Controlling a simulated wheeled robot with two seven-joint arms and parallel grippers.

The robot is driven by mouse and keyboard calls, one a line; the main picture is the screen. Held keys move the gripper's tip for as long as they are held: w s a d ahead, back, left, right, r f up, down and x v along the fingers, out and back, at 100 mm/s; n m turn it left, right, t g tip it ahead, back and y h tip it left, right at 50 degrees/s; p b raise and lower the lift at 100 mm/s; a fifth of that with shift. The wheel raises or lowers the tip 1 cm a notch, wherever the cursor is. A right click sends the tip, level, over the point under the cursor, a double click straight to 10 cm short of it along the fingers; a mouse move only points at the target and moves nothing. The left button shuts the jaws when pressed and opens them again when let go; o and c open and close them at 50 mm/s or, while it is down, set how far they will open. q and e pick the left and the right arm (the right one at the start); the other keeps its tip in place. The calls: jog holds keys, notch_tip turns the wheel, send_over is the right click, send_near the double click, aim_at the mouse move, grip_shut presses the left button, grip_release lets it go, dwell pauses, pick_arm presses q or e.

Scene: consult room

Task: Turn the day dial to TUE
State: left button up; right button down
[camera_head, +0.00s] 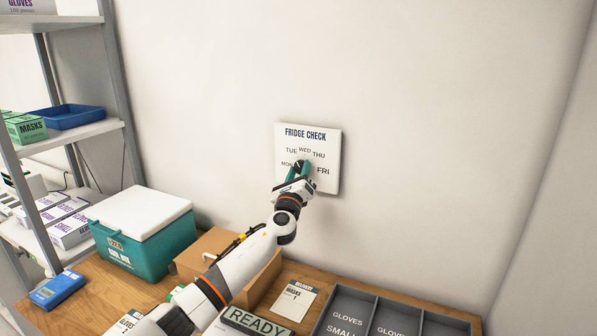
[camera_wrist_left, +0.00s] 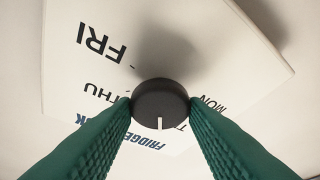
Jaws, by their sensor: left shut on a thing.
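A white panel (camera_head: 331,143) headed FRIDGE CHECK is on the wall, with MON, TUE, WED, THU and FRI in an arc. My left gripper (camera_head: 301,168) reaches up to the panel's lower middle, and its green fingers hide most of the dial there. In the left wrist view the round black dial (camera_wrist_left: 160,101) sits between the two green fingertips, which press on its sides. Its white mark points down in that picture, toward the heading side, between THU and the partly hidden TUE. WED is hidden there behind the dial. My right gripper is not in view.
A metal shelf (camera_head: 116,95) stands at left. The wall around the panel is clear.

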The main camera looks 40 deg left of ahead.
pick_arm(q)
jog(key=shift+n+g+y+p, duration=0.55)
jog(key=shift+n+g, duration=0.25)
jog(key=shift+n, duration=1.6)
jog(key=o, duration=1)
jog(key=shift+c, duration=0.2)
jog(key=b+v, duration=0.3)
jog(key=v, duration=0.9)
